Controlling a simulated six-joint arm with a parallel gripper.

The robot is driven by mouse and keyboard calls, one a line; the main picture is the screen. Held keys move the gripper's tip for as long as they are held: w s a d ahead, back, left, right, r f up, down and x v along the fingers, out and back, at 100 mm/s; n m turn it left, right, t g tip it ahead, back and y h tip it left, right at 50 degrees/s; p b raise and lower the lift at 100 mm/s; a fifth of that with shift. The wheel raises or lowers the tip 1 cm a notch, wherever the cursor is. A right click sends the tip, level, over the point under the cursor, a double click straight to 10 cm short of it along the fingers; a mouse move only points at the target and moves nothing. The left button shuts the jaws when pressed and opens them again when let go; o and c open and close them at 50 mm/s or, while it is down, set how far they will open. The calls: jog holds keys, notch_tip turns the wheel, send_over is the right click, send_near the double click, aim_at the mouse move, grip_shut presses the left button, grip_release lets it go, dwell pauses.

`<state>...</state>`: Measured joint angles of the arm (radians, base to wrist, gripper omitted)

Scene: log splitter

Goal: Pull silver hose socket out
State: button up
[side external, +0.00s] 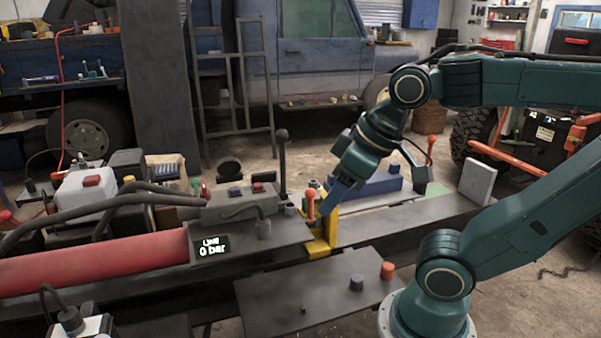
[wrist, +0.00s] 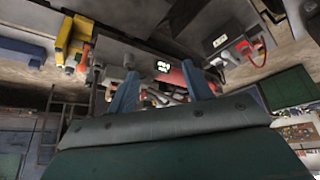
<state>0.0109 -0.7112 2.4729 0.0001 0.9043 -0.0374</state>
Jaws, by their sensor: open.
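My gripper (side external: 335,198) hangs beside the yellow splitting wedge (side external: 319,246) in the side external view, its blue fingers pointing down and left. In the wrist view my gripper (wrist: 160,88) has its two blue fingers wide apart, with nothing held between them. A grey hose fitting (side external: 264,230) sits at the end of a short dark hose, just left of the wedge. I cannot tell for sure whether it is the silver hose socket. In the wrist view the socket cannot be made out.
An orange-knobbed lever (side external: 310,204) and a black lever (side external: 282,160) stand close left of my gripper. A red cylinder (side external: 95,262) and a display reading 0 bar (side external: 211,248) lie further left. A purple plug (side external: 357,282) and an orange plug (side external: 387,271) stand on the front plate.

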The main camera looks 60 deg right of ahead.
jog(key=w+d+r+n+g, duration=0.1)
jog(key=w+d+n, duration=0.1)
jog(key=w, duration=0.4)
jog(key=n+g, duration=0.4)
jog(key=n, duration=0.3)
send_over(263, 222)
jog(key=a, duration=0.1)
notch_tip(263, 222, down, 11)
jog(key=shift+s+a+f, duration=0.1)
jog(key=shift+s+f, duration=0.1)
jog(key=shift+f, duration=1.95)
jog(key=shift+s+f, duration=0.2)
jog(key=shift+f, duration=1.9)
jog(key=shift+f, duration=0.1)
jog(key=shift+w+f, duration=0.15)
jog(key=shift+f, duration=2.3)
jog(key=shift+c, duration=0.2)
